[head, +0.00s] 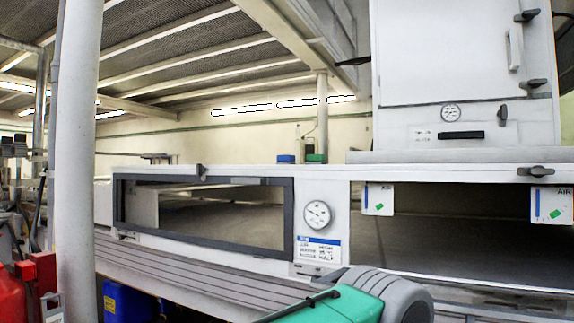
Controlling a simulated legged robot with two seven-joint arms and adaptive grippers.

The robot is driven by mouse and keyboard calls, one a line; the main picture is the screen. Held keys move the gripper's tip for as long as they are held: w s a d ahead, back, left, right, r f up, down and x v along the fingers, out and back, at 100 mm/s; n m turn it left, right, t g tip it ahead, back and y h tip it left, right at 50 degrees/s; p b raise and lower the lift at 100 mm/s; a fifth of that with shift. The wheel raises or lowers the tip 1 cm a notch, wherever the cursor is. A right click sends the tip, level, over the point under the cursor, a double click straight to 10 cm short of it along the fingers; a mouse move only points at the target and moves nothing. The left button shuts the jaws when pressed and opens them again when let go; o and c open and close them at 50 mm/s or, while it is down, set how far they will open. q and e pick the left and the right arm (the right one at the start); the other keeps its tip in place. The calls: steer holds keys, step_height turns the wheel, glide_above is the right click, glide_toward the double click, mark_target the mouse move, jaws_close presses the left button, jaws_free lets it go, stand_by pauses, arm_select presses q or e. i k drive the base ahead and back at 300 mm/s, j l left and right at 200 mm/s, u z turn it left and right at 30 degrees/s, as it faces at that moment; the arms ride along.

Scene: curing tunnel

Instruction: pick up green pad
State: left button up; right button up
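A small green block (315,158), which looks like the green pad, sits on top of the long white tunnel housing (240,171), near the middle of the head view. It is small and far off, so its exact shape is hard to tell. Neither of my grippers shows in the head view, and nothing is seen touching the green block.
A small blue block (287,159) sits left of the green one. A white cabinet (465,55) stands on the right. A white column (76,200) rises at left. A rounded green and grey body (335,306) fills the lower middle. A red container (10,298) stands lower left.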

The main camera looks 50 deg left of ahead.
mark_target(311, 159)
steer(key=u, duration=1.65)
